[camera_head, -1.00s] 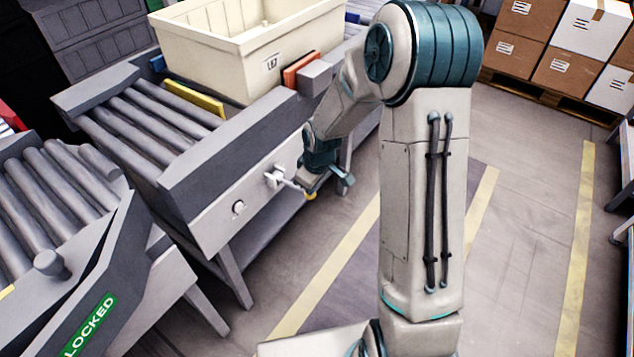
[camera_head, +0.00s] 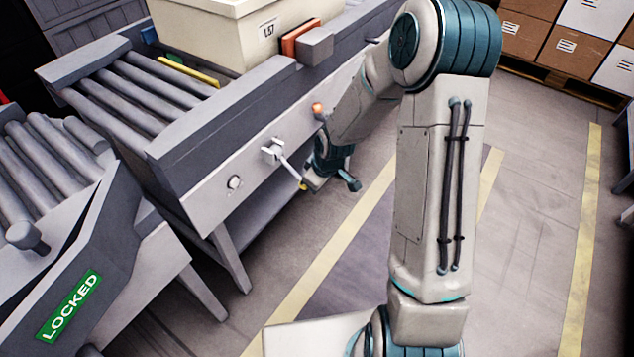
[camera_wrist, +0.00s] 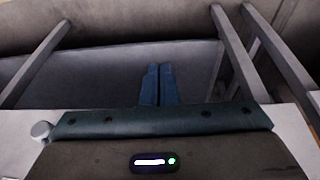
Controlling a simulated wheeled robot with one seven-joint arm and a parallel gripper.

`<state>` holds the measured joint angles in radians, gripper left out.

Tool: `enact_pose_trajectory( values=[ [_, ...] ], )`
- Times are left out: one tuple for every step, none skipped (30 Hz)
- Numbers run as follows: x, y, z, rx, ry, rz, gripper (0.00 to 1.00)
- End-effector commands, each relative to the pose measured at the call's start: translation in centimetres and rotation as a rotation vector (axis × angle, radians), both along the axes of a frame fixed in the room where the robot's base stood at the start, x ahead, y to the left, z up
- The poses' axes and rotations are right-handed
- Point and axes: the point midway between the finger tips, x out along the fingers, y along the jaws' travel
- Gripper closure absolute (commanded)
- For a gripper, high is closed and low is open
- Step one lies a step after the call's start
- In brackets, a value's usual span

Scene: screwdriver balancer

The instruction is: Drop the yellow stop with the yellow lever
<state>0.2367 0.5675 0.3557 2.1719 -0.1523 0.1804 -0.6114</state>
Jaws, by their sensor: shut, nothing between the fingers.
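The yellow stop (camera_head: 188,71) shows as a thin low strip across the rollers, to the left of the cream tote, in the head view. The yellow lever (camera_head: 289,168) hangs from a white pivot on the conveyor's side, slanting down and right to its yellow tip (camera_head: 303,186). The lever does not show there.
An orange knob (camera_head: 318,110) and a round white knob (camera_head: 234,182) are on the conveyor's side. A green LOCKED sign (camera_head: 69,306) is at lower left.

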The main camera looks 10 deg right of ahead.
Motion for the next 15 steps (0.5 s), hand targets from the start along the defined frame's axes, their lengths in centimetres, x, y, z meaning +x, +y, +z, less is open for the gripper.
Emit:
enact_pose_trajectory(
  values=[
    [0.05, 0.07, -0.41, 0.0, 0.0, 0.001, 1.0],
    [0.08, 0.08, -0.52, 0.0, 0.0, 0.001, 1.0],
    [0.11, 0.12, -0.63, 0.0, 0.0, 0.001, 1.0],
    [0.12, 0.13, -0.7, 0.0, 0.0, 0.0, 1.0],
    [0.14, 0.15, -0.75, 0.0, 0.0, 0.0, 1.0],
    [0.17, 0.17, -0.82, 0.0, 0.0, 0.0, 1.0],
    [0.18, 0.17, -0.86, 0.0, 0.0, 0.0, 1.0],
    [0.18, 0.19, -0.88, 0.0, 0.0, 0.0, 1.0],
    [0.19, 0.2, -0.9, 0.0, 0.0, 0.0, 1.0],
    [0.2, 0.21, -0.92, 0.0, 0.0, 0.0, 1.0],
    [0.2, 0.21, -0.92, 0.0, 0.0, -0.001, 1.0],
    [0.2, 0.21, -0.93, 0.0, 0.0, -0.001, 1.0],
    [0.21, 0.21, -0.91, 0.0, 0.0, -0.001, 1.0],
    [0.21, 0.21, -0.91, 0.0, 0.0, -0.001, 1.0],
    [0.21, 0.21, -0.91, 0.0, 0.0, -0.001, 1.0]
  ],
)
